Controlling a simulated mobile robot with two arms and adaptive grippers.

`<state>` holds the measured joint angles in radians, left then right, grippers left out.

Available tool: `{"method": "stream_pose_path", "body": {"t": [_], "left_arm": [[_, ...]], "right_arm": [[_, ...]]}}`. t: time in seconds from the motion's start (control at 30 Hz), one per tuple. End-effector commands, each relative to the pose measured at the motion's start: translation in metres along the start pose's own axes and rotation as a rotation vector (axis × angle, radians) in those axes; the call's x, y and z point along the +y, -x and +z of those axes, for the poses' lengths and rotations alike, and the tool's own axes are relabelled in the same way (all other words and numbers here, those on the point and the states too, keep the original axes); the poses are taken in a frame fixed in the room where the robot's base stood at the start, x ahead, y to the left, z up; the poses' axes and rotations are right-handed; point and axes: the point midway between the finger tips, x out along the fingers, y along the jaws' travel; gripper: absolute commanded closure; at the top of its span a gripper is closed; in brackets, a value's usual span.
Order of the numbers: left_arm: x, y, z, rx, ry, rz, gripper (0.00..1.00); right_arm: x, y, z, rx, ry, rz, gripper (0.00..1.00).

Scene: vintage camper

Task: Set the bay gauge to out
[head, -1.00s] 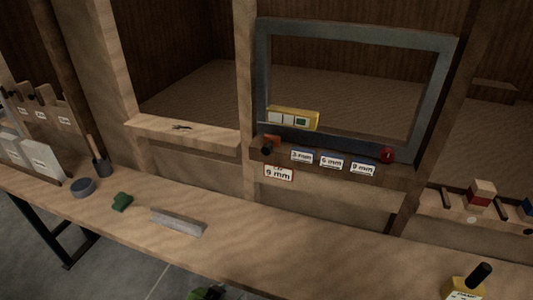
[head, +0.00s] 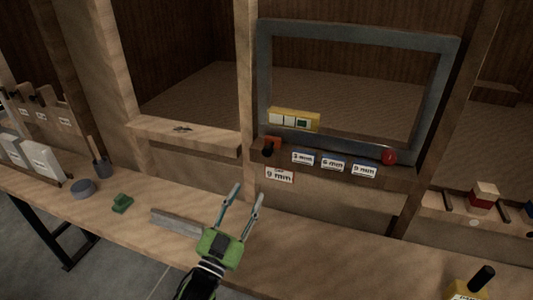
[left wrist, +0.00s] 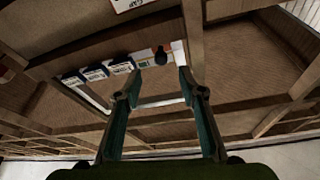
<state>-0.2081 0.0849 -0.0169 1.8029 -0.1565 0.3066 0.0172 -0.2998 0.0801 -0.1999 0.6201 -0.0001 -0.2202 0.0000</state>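In the head view a grey-framed window bay (head: 357,36) stands behind the bench. A yellow bar with pale and green squares (head: 293,119) sits at its lower left; I cannot tell whether it is the bay gauge. On the wooden rail below are an orange piece with a black knob (head: 270,146), blue-edged mm labels (head: 333,164) and a red knob (head: 389,157). My left gripper (head: 247,192) is open and empty, in front of and below the rail. In the left wrist view the black knob (left wrist: 160,55) shows beyond the open fingers (left wrist: 156,84). My right gripper is out of view.
A red-edged 9 mm card (head: 279,175) hangs under the rail. A grey bar (head: 176,222), green piece (head: 122,203) and dark round piece (head: 82,187) lie on the bench (head: 310,262). A yellow, black-handled block (head: 469,290) stands at lower right.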

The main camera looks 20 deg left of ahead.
Motion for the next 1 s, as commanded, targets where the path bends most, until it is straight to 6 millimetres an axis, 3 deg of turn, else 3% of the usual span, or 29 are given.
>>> {"method": "stream_pose_path", "body": {"t": [0.27,0.7,1.0], "left_arm": [[-0.001,-0.016,-0.013,0.069,-0.006,-0.001,0.63],[-0.002,-0.105,-0.020,0.067,-0.005,-0.001,0.63],[-0.001,-0.138,-0.020,0.064,-0.005,0.000,0.63]], "right_arm": [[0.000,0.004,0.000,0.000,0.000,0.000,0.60],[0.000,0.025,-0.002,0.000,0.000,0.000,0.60],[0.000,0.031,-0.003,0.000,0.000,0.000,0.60]]}}
